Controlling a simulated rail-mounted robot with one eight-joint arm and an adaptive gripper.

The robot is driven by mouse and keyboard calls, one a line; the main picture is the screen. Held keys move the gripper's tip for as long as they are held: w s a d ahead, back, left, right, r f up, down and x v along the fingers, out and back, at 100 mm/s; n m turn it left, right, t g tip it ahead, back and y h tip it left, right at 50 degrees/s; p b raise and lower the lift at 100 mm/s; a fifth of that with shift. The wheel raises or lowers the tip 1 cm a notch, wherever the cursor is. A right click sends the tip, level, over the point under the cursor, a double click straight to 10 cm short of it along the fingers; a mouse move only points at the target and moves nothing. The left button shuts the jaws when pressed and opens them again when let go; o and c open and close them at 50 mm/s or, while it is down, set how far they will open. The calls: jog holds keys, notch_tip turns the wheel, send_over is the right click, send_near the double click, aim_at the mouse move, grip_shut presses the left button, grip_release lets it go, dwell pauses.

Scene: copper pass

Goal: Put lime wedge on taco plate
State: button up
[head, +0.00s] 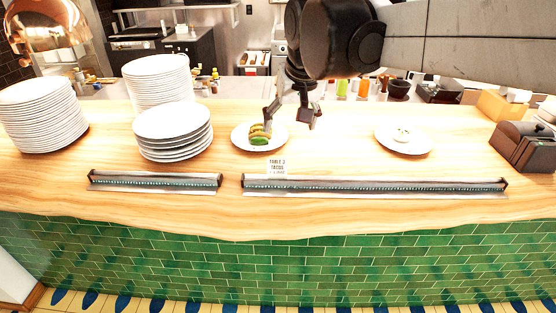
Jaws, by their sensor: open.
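The taco plate (279,140) is a white plate on the wooden counter, left of the picture's middle. Several yellow, brown and green pieces (260,134) lie on it; the front one is greener. I cannot tell whether one of them is the lime wedge. My gripper (291,122) is open and points down at the right part of this plate. Its left finger is in front of or above the food, its right finger beyond the plate's right rim. Nothing shows between the fingers. A second white plate (417,148) to the right holds a small pale item (402,133), too small to identify.
Tall stacks of white plates (40,115) stand at the left, with a shorter stack (173,130) nearer the taco plate. A small sign (277,167) and ticket rails (375,186) line the front. Dark and tan boxes (525,145) stand at the right. The counter between the two plates is clear.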

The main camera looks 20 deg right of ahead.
jog(key=s+f+t, duration=0.1)
jog(key=s+f, duration=0.4)
jog(key=s, duration=0.3)
jog(key=s+f+n+t, duration=0.1)
jog(key=s+f, duration=0.4)
jog(key=s, duration=0.4)
jog(key=shift+s+t, duration=0.25)
jog(key=shift+t, duration=0.05)
notch_tip(320, 180, down, 6)
jog(key=b, duration=0.5)
jog(key=shift+r, duration=0.25)
